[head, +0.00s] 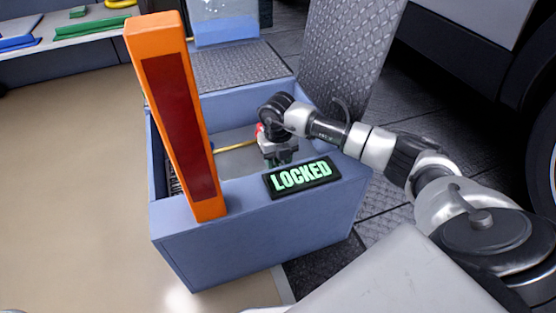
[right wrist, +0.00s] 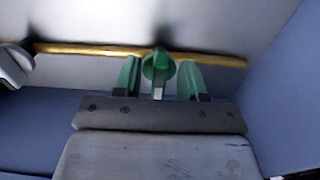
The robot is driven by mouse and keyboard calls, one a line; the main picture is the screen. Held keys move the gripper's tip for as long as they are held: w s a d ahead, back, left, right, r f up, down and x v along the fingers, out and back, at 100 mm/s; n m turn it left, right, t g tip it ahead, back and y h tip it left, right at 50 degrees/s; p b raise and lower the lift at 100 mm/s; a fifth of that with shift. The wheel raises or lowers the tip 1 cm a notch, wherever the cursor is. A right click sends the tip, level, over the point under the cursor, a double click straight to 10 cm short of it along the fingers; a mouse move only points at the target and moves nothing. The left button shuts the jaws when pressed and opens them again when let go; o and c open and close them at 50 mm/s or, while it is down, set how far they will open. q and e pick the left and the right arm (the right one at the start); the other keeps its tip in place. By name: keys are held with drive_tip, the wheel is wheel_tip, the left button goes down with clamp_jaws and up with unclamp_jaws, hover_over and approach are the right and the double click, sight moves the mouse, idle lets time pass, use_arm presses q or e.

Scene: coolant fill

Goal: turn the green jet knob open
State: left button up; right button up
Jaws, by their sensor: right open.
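The green jet knob (right wrist: 158,66) shows in the right wrist view, round with a pale mark on its near end. My right gripper (right wrist: 160,80) is open, with one green finger on each side of the knob. Narrow gaps show between the fingers and the knob, so it does not look gripped. In the head view my right gripper (head: 280,158) reaches down inside the blue box (head: 255,240), behind its front wall, and hides the knob. My left gripper is in neither view.
A sign reading LOCKED (head: 301,178) sits on the box's front rim. An orange post with a dark red panel (head: 180,125) rises at its left. A yellow line (right wrist: 95,49) runs behind the knob. A tread-plate panel (head: 350,50) stands behind the arm.

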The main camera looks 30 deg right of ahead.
clamp_jaws()
